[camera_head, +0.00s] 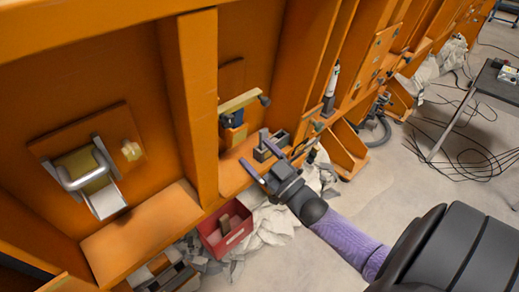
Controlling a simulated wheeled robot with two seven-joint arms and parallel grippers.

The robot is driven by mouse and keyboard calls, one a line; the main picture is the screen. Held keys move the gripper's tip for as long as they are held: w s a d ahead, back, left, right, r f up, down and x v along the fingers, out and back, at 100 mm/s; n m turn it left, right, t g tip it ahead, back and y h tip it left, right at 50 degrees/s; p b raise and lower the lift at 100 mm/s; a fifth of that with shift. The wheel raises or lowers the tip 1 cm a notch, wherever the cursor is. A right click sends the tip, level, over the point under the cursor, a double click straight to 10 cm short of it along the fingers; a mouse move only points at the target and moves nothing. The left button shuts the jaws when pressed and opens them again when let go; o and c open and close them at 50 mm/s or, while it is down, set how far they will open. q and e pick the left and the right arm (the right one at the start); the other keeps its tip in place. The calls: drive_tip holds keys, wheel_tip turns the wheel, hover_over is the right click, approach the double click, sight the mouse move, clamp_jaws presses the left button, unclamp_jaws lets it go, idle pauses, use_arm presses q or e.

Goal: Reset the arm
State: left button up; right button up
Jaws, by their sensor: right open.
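My right arm comes in from the lower right with a purple sleeve-like link. My right gripper (262,161) is open, with its two fingers apart and pointing at the orange structure. I see nothing held between the fingers. A small grey block-like fixture (270,146) on the orange ledge lies close to the fingertips; I cannot tell whether they touch. My left gripper is not in view.
The orange sandbed frame (190,90) fills the left and top. A metal handle (88,168) sticks out at left. A red bin (226,232) and crumpled pale cloth (270,222) lie below. A dark table (497,88) and loose cables (465,150) are at right.

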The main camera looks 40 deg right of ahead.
drive_tip(key=shift+s, duration=0.1)
idle(0.3)
drive_tip(key=s+a+f+m+g+h+b, duration=0.1)
drive_tip(key=s+a+f+g+b, duration=0.3)
drive_tip(key=f, duration=1.1)
drive_tip(key=s+d+f+m+g+h+b, duration=0.15)
drive_tip(key=s+f+g, duration=0.45)
drive_tip(key=f, duration=1)
drive_tip(key=s+a+f+g+b, duration=0.1)
drive_tip(key=s+a+f+g, duration=0.2)
drive_tip(key=s+f, duration=0.2)
drive_tip(key=s+a+f+n+g+b, duration=0.1)
drive_tip(key=s+f, duration=0.5)
drive_tip(key=s, duration=0.6)
drive_tip(key=s+a+f+g+b, duration=0.2)
drive_tip(key=s+a+f+g, duration=0.3)
drive_tip(key=s+g, duration=0.2)
drive_tip(key=shift+s+f+n, duration=0.25)
drive_tip(key=shift+s+n, duration=0.1)
drive_tip(key=shift+s, duration=0.45)
